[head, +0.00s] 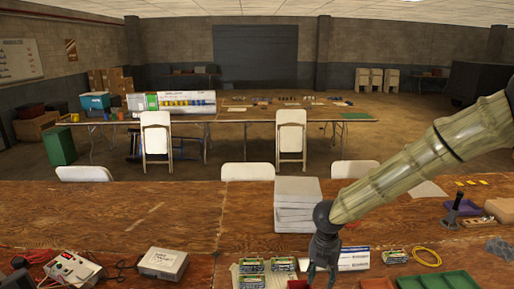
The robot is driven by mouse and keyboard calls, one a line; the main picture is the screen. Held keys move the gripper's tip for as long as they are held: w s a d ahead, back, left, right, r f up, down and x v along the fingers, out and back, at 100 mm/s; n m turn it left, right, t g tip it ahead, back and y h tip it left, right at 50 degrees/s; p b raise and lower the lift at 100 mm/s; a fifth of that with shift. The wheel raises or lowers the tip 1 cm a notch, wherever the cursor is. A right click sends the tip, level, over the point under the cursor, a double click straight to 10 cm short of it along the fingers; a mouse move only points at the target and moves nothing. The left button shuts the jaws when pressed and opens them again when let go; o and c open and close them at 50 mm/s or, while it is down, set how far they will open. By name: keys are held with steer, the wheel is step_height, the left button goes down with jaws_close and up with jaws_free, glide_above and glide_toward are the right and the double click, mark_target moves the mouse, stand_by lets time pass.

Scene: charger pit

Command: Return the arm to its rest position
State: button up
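My arm, pale olive and ribbed, comes in from the right edge and slants down to the left over the front table (140,215). My gripper (322,277) is dark, points down and hangs at the bottom middle of the view. Its fingertips are close to the bottom edge, too small to show whether they are apart or hold something. A small red item (297,284) shows just left of the fingers; I cannot tell if they touch.
A grey stack (297,190) stands behind my gripper. Green-and-white packs (282,264) lie left of it, a green tray (440,281) and yellow cable (427,257) right. A white box (163,263) and meter (72,268) are at left. Left-middle tabletop is clear.

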steer(key=s+d+f+n+h, duration=0.1)
steer(key=s+d+f+n, duration=0.25)
steer(key=f+n, duration=0.3)
steer(key=s+d+f+n+t+h, duration=0.1)
steer(key=s+d+f+n, duration=0.1)
steer(key=s+f+n, duration=0.4)
steer(key=s+d+f+n+h, duration=0.1)
steer(key=s+d+f+n, duration=0.1)
steer(key=s+f+n, duration=0.35)
steer(key=s+a+f+n+y, duration=0.1)
steer(key=s+f+n, duration=0.2)
steer(key=s+n, duration=0.45)
steer(key=s+a+f+n+g+y, duration=0.1)
steer(key=s+a+f+n, duration=0.15)
steer(key=s+n, duration=0.45)
steer(key=s+a+f+n+y, duration=0.1)
steer(key=s+f+n+y, duration=0.15)
steer(key=s+n, duration=0.5)
step_height(320, 180, down, 16)
steer(key=w+n+h+b, duration=0.1)
steer(key=b, duration=1.3)
steer(key=shift+w+d+r+b, duration=0.15)
steer(key=shift+w+d+b, duration=0.15)
steer(key=shift+b, duration=0.1)
steer(key=shift+a, duration=0.15)
steer(key=shift+c, duration=0.5)
